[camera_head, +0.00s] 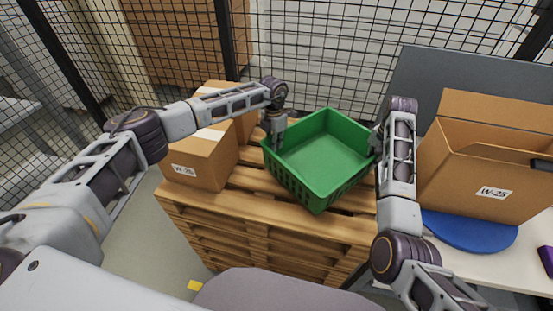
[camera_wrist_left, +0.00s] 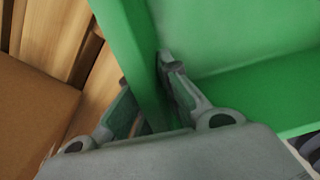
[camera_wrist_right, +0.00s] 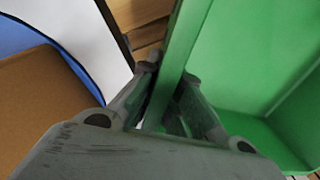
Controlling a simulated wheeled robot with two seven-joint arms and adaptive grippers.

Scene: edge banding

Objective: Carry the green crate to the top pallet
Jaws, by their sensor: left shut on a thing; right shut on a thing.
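The green crate (camera_head: 318,157) is open-topped and empty, and it is over the top of the stacked wooden pallets (camera_head: 270,216) in the head view. I cannot tell whether its base touches the top pallet. My left gripper (camera_head: 276,140) is shut on the crate's left wall; the left wrist view shows the fingers (camera_wrist_left: 150,85) on both sides of the green wall (camera_wrist_left: 135,50). My right gripper (camera_head: 376,140) is shut on the crate's right wall; the right wrist view shows its fingers (camera_wrist_right: 168,95) around that wall (camera_wrist_right: 185,45).
A closed cardboard box (camera_head: 204,158) stands on the pallet left of the crate. An open cardboard box (camera_head: 490,180) stands on a blue round plate (camera_head: 470,232) on the white table (camera_head: 510,262) at right. A wire mesh fence (camera_head: 330,60) runs behind.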

